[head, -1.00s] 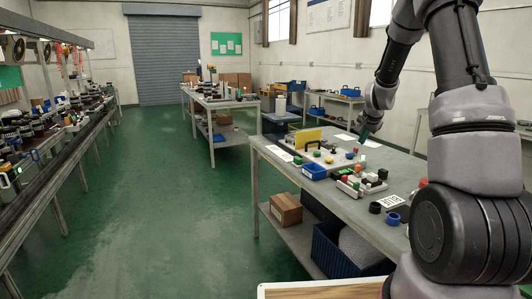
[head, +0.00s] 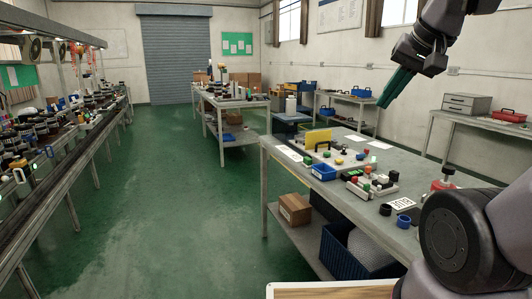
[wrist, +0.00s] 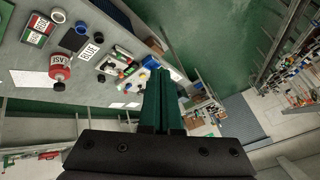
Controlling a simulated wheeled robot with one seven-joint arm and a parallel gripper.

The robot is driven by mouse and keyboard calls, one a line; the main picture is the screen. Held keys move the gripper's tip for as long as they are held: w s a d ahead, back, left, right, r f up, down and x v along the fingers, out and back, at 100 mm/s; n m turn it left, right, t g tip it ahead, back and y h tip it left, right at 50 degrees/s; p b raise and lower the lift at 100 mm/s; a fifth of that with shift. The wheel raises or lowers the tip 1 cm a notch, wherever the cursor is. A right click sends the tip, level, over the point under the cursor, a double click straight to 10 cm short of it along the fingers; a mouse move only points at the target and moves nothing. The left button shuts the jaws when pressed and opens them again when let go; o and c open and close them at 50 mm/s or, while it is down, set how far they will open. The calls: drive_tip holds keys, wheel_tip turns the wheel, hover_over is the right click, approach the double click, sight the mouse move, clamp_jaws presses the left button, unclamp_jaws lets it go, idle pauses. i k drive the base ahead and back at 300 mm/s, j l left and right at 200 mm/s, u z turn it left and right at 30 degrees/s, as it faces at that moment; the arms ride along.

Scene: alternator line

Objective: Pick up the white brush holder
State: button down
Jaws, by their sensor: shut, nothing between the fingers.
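I cannot pick out the white brush holder for certain in either view; the small parts on the workbench (head: 400,160) are too small to tell. Pale blocks with coloured knobs (head: 372,186) lie near the bench's middle, and a pale board with small parts (head: 318,154) lies farther back. My gripper (head: 382,104), with green fingers, is shut and empty, high above the far side of the bench. In the wrist view its fingers (wrist: 161,76) lie together, and the bench (wrist: 30,85) shows at the upper left.
A blue bin (head: 322,172), a yellow panel (head: 318,138) and dark and blue rings (head: 404,221) are on the bench. A red canister (wrist: 60,68) stands near a "BLUE" card (wrist: 91,48). A conveyor line (head: 60,165) runs along the left. Green floor between is clear.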

sight(383, 178)
drive_tip(key=i+j+z, duration=0.5)
drive_tip(key=i+j, duration=0.2)
